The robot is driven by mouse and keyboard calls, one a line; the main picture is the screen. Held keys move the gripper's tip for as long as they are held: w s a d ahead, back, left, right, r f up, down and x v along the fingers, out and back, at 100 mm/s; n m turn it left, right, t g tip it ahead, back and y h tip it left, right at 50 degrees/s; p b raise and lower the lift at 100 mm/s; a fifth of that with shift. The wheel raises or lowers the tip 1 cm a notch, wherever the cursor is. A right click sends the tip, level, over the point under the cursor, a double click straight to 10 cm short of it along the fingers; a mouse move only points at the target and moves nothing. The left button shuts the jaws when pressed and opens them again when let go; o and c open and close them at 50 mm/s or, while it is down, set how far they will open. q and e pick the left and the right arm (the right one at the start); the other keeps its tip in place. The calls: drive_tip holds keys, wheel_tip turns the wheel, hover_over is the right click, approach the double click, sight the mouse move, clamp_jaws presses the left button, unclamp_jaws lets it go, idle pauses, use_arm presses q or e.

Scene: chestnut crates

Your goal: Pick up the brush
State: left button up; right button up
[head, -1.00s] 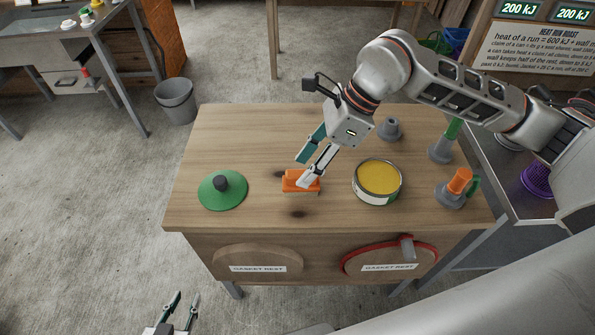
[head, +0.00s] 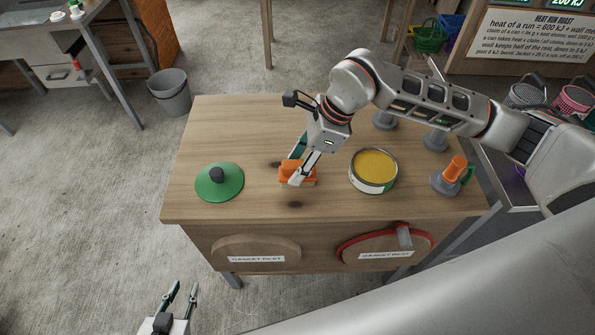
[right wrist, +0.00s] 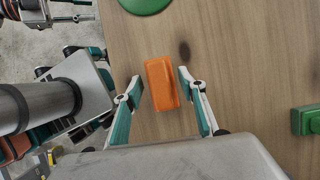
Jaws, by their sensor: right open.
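The brush, an orange block (head: 286,170), lies on the wooden table left of the yellow tin. It also shows in the right wrist view (right wrist: 161,84). My right gripper (head: 297,168) is at the brush with its fingers apart. In the right wrist view its fingers (right wrist: 160,75) stand on either side of the block, with a gap on each side. In the head view the fingers hide part of the brush. My left gripper (head: 186,287) is open and empty, low in front of the table.
A green lid with a dark knob (head: 219,181) lies left of the brush. An open yellow tin (head: 374,183) stands to its right. An orange-topped grey piece (head: 449,178) is further right. A green object (right wrist: 307,120) is at the right wrist view's edge. The table's front left is clear.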

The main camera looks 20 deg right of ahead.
sight(297, 163)
drive_tip(key=c, duration=1)
drive_tip(key=shift+r, duration=0.1)
wheel_tip(297, 163, up, 20)
drive_tip(key=o, duration=0.4)
drive_tip(key=shift+c, duration=1)
